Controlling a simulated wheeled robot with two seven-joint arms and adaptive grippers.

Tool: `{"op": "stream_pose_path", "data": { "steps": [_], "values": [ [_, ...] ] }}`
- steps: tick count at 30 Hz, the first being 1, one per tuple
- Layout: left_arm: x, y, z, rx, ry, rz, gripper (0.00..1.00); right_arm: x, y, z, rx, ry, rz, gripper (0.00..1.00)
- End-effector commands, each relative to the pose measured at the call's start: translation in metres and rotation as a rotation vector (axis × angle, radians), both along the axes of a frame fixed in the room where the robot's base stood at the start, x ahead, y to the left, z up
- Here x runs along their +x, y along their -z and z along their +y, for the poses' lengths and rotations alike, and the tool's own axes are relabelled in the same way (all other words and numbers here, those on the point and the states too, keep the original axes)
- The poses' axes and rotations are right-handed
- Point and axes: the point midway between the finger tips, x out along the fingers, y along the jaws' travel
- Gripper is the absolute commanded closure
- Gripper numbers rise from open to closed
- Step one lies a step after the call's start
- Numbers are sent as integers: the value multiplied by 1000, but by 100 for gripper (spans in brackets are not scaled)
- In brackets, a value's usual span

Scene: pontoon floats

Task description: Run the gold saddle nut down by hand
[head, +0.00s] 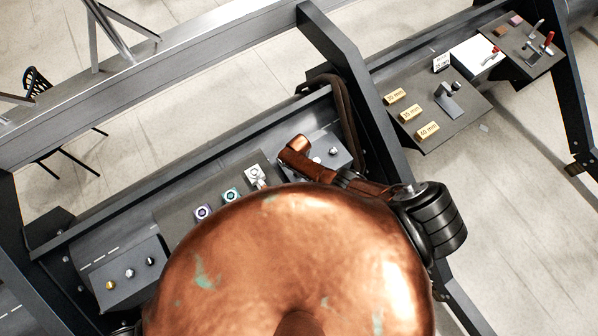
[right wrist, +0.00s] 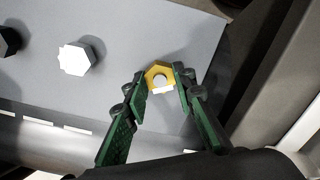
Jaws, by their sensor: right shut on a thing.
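In the right wrist view the gold saddle nut (right wrist: 159,74) is a hexagon around the end of a pale stud, on a flat grey plate (right wrist: 150,25). The two green-padded fingers of my right gripper (right wrist: 160,85) are shut on the nut, one on each side. In the head view my right arm reaches over the right-hand plate (head: 343,158), and its fingertips are hidden. A gold nut (head: 110,285) also shows on the left-hand plate there, with no gripper at it. My left gripper is not in view.
A silver nut (right wrist: 80,58) and a black nut (right wrist: 8,40) stand left of the gold one in the wrist view. A dark beam (head: 350,80) rises beside the right-hand plate. A side shelf (head: 455,120) holds yellow labelled blocks (head: 428,131).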

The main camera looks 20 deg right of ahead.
Motion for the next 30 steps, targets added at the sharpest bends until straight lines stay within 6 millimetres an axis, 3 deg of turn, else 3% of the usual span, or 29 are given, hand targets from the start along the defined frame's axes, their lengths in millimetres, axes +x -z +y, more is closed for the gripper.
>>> {"op": "stream_pose_path", "data": {
  "steps": [5,21,30],
  "values": [
    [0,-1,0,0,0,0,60,-1,0,1,1,77,2,97],
    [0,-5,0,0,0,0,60,-1,1,1,0,924,4,97],
    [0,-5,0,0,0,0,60,-1,1,0,-2,1048,2,97]
  ]
}}
